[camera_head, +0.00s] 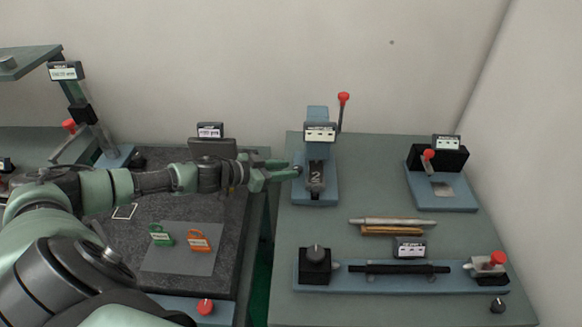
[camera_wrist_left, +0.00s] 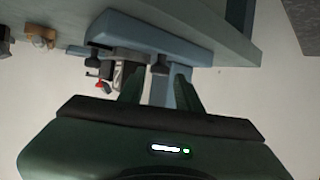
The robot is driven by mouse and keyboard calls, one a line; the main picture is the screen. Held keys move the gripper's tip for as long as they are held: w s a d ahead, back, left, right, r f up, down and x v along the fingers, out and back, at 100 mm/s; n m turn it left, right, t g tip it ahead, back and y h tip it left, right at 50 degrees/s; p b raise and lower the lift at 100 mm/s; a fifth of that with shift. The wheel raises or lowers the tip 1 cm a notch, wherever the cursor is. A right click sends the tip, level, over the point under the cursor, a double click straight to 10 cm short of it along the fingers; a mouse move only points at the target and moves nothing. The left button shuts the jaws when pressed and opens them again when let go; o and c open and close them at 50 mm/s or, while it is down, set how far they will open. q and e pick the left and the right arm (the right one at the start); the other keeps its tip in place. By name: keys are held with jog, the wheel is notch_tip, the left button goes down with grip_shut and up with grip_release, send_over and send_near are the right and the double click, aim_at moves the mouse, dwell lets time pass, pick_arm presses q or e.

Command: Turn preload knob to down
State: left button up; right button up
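The blue indexing fixture (camera_head: 317,115) stands on the right-hand bench, with a label, a dark face marked 2 (camera_head: 316,176) and a red-balled lever (camera_head: 343,97). My left gripper (camera_head: 291,170) reaches in from the left, fingertips at the fixture's left side. In the left wrist view, a small dark knob (camera_wrist_left: 160,63) on the fixture shows between the two parted fingers (camera_wrist_left: 157,82). It looks like the preload knob, but no readable label confirms this. I cannot tell its setting or whether the fingers touch it. My right gripper is out of view.
A blue fixture with a red-tipped lever (camera_head: 429,155) stands at right. Green (camera_head: 161,236) and orange (camera_head: 199,241) tags lie on the left table.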

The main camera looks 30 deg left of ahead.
pick_arm(q)
jog(key=shift+x, duration=1.1)
jog(key=shift+w, duration=0.15)
